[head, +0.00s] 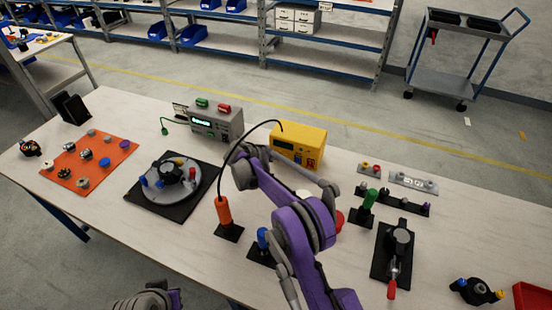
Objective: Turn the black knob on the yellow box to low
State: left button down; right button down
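The yellow box (312,138) stands near the back edge of the table, right of centre. Its front has a small display and dark fittings; my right arm covers part of the area below. The black knob is too small or hidden to make out, so its setting cannot be read. My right arm, purple and grey, reaches up from the bottom edge and bends just in front and left of the yellow box. Its fingertips cannot be made out. Only a piece of my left arm shows at the bottom edge; its gripper is out of view.
A grey box (216,124) with green and red parts stands left of the yellow box. An orange-handled tool (223,210) on a stand trails a black cable nearby. A black mat (140,190), orange board (120,148) and several fixtures at right crowd the table.

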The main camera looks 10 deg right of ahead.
dwell(0.4)
jog(key=c, duration=0.6)
grip_release()
jog(key=v, duration=1)
jog(key=shift+s+a+r+b, duration=0.15)
jog(key=shift+a+b, duration=0.2)
jog(key=shift+b, duration=0.05)
